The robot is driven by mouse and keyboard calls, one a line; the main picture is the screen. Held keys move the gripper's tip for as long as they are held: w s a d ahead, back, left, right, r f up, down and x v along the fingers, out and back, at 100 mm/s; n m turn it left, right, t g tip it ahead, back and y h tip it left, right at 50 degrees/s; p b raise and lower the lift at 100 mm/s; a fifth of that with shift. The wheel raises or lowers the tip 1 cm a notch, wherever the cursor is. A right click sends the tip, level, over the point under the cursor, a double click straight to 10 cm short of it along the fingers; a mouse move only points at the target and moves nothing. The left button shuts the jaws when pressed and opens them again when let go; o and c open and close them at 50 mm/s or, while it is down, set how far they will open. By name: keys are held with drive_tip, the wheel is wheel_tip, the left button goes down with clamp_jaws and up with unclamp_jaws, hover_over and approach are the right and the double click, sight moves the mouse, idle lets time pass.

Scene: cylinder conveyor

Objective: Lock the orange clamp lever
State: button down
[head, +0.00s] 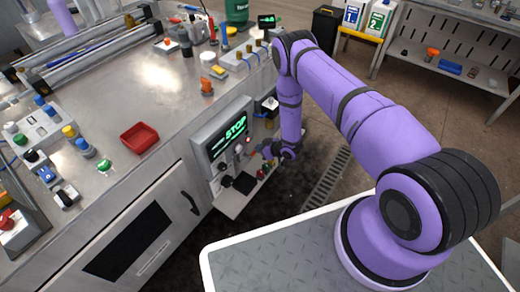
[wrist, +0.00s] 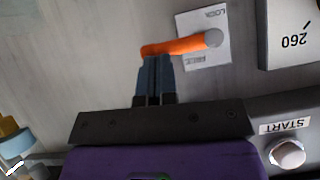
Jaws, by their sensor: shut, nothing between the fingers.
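The orange clamp lever (wrist: 172,46) lies nearly level in the wrist view. Its grey pivot (wrist: 213,38) is at its right end on a white plate (wrist: 208,18), and its free end points left. The plate reads LOCK at its top and FREE lower down, both upside down. My gripper (wrist: 154,62) is shut and empty. Its fingertips are right at the lower edge of the lever near its free end; I cannot tell whether they touch. In the head view my gripper (head: 268,151) is at the panel below the STOP screen, and the lever is too small to make out.
A START button (wrist: 288,154) is at the lower right of the wrist view, and a box marked 260 (wrist: 292,40) at the upper right. In the head view the STOP screen (head: 229,137) is just left of my arm. A red tray (head: 139,138) lies on the bench.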

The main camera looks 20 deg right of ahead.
drive_tip(key=shift+w+f, duration=0.1)
drive_tip(key=shift+s+a+f+m+g+y, duration=0.15)
drive_tip(key=shift+a+f+m+g+y, duration=0.15)
drive_tip(key=shift+f, duration=0.8)
drive_tip(key=shift+s+a+f+m+g+y, duration=0.15)
drive_tip(key=shift+f+m+y, duration=0.25)
drive_tip(key=shift+f, duration=0.7)
drive_tip(key=shift+s+a+f+m+g+y, duration=0.1)
drive_tip(key=shift+s+f+m+g+y, duration=0.2)
drive_tip(key=shift+f, duration=0.8)
drive_tip(key=shift+s+a+f, duration=0.2)
drive_tip(key=shift+a+f, duration=0.2)
drive_tip(key=shift+a, duration=0.05)
drive_tip(key=shift+s+a, duration=0.1)
drive_tip(key=v, duration=1)
drive_tip(key=shift+s+d, duration=0.3)
